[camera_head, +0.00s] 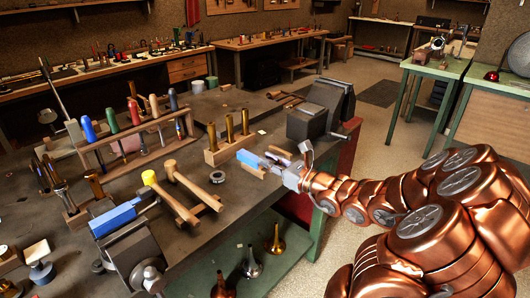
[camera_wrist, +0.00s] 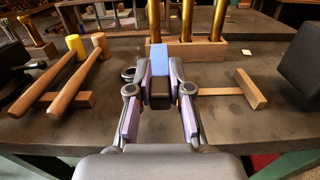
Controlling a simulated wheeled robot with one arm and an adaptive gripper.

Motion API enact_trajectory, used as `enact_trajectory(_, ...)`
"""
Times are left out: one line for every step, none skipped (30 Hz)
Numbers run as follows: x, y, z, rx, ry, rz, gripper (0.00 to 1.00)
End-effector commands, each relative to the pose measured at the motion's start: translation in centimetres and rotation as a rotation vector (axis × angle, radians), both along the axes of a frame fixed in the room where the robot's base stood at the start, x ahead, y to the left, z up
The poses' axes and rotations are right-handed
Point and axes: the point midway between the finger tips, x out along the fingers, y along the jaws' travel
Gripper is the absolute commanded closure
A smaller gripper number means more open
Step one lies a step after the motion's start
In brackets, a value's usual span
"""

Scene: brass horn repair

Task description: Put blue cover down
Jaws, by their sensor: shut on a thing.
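A blue cover (camera_head: 252,160) is at the tip of my gripper (camera_head: 280,163), near the table's right edge. In the wrist view the blue cover (camera_wrist: 159,58) sticks out forward between the fingertips of my gripper (camera_wrist: 160,88), which are closed on it. Most of its near part is hidden by the fingers. It is low over the dark tabletop; I cannot tell if it touches. A second blue cover (camera_head: 118,216) sits on the vise (camera_head: 137,255) at the front left.
A wooden block with brass tubes (camera_head: 229,145) stands just beyond the held cover. A wooden T-shaped piece (camera_wrist: 244,88) lies right of the gripper. Two mallets (camera_head: 172,192) lie to the left. A grey vise (camera_head: 308,121) stands near the table's far right corner.

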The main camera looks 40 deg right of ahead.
Motion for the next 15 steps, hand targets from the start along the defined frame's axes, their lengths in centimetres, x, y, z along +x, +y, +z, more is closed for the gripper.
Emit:
enact_trajectory(0.2, 0.0, 0.5, 0.006, 0.002, 0.001, 1.00)
enact_trajectory(0.3, 0.0, 0.4, 0.005, 0.003, 0.001, 1.00)
enact_trajectory(0.4, -0.1, 0.4, 0.004, 0.003, 0.000, 1.00)
enact_trajectory(0.5, -0.1, 0.4, 0.003, 0.003, 0.000, 1.00)
enact_trajectory(0.5, -0.1, 0.4, 0.003, 0.003, -0.001, 1.00)
enact_trajectory(0.6, -0.1, 0.4, 0.003, 0.003, -0.002, 1.00)
enact_trajectory(1.0, -0.2, 0.0, 0.002, 0.005, 0.000, 1.00)
enact_trajectory(1.5, -0.4, -0.2, 0.000, 0.005, 0.001, 1.00)
enact_trajectory(2.0, -0.6, -0.3, 0.001, 0.005, 0.001, 1.00)
enact_trajectory(2.4, -0.7, -0.3, 0.000, 0.005, 0.002, 1.00)
enact_trajectory(2.8, -0.9, -0.4, -0.001, 0.004, 0.002, 1.00)
enact_trajectory(3.3, -1.1, -0.3, -0.003, 0.002, 0.001, 1.00)
enact_trajectory(3.7, -1.4, -0.3, -0.003, 0.002, 0.000, 1.00)
enact_trajectory(4.1, -1.6, -0.4, -0.001, 0.002, 0.000, 1.00)
enact_trajectory(4.5, -1.7, -0.4, -0.002, 0.003, 0.000, 1.00)
